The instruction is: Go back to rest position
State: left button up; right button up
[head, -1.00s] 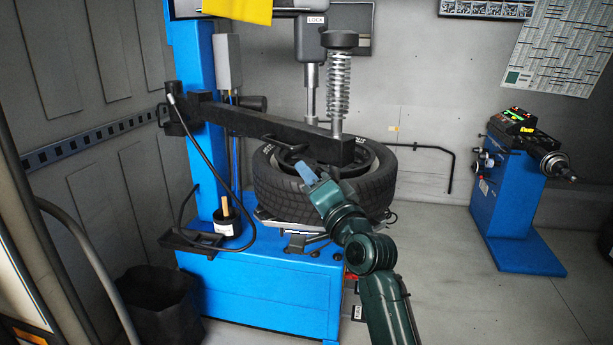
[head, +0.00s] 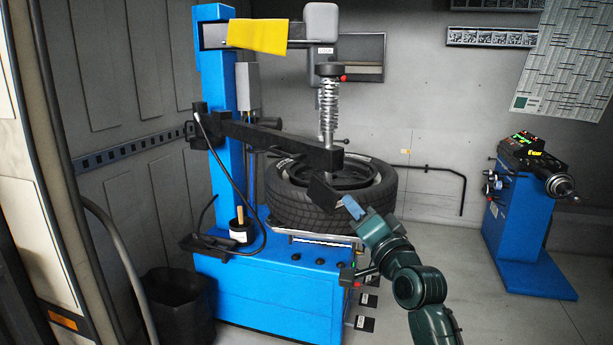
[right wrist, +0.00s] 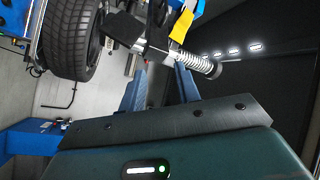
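My right arm comes in from the lower right in the head view, and its gripper (head: 350,207) is in front of the right side of the tyre (head: 310,208). In the right wrist view the two blue fingers (right wrist: 160,88) stand apart with nothing between them. The tyre lies flat on the blue tyre changer (head: 265,285), under its black horizontal arm (head: 275,144). The tyre also shows at the upper left of the right wrist view (right wrist: 70,38). I cannot tell how wide the gap between gripper and tyre is. My left gripper is not in view.
A spring-wrapped post (head: 328,105) and a yellow cloth (head: 257,36) are high on the tyre changer. A blue wheel balancer (head: 522,225) stands at the right. A black bin (head: 178,305) and a curved hose (head: 125,265) are at the lower left. Floor between the machines is clear.

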jog(key=d+n+h, duration=0.4)
jog(key=d+h, duration=0.2)
jog(key=d, duration=1.8)
jog(key=s+a+f+n+g+y, duration=0.1)
jog(key=s+a+f+n+g, duration=0.15)
jog(key=s+f, duration=0.65)
jog(key=s+a+f+n+g, duration=0.25)
jog(key=s+f, duration=0.35)
jog(key=f, duration=0.7)
jog(key=s+a+f+n+g+y, duration=0.1)
jog(key=s+a+f+n+g, duration=0.15)
jog(key=s+f, duration=0.65)
jog(key=s+a+f+n+g, duration=0.2)
jog(key=s+a+f+n, duration=0.15)
jog(key=s+f, duration=0.55)
jog(key=a+r+m+t, duration=0.1)
jog(key=a+r+m, duration=0.3)
jog(key=a, duration=0.4)
jog(key=shift+a+m+p, duration=0.3)
jog(key=shift+m+p, duration=0.05)
jog(key=shift+m, duration=0.45)
jog(key=shift+t, duration=0.25)
